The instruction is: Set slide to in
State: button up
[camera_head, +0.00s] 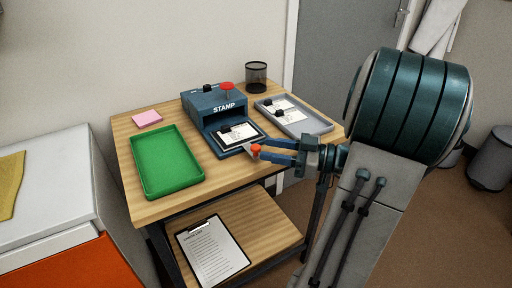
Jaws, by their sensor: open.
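The blue stamp machine (214,103), marked STAMP, sits on the wooden bench. Its slide (228,149) sticks out of the front opening, carrying a white card with a black-knobbed piece on it. An orange-red knob (256,149) shows at the slide's front right. My gripper (263,149) is open, its two blue fingers pointing left at the knob. The fingertips are right at the knob; whether they touch it I cannot tell. The rear of the slide is hidden inside the machine.
A green tray (165,188) lies empty on the left, with a pink pad (147,118) behind it. A grey tray (318,124) with cards lies right of the machine. A dark mesh cup (256,78) stands behind. A clipboard (211,252) lies on the lower shelf.

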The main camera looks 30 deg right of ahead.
aim_at(256, 146)
jog(key=shift+x, duration=2.35)
grip_shut()
jog(key=shift+w+f+b, duration=0.1)
jog(key=shift+w+b, duration=0.55)
jog(key=shift+w, duration=0.1)
jog(key=shift+w+f+b, duration=0.15)
jog(key=shift+w+b, duration=0.45)
jog(key=shift+w, duration=0.1)
jog(key=shift+w+r, duration=0.2)
jog(key=shift+w, duration=0.3)
grip_release()
jog(key=v, duration=1.3)
jog(key=shift+s+d+p, duration=0.25)
jog(key=shift+s+p, duration=0.1)
jog(key=shift+p, duration=0.1)
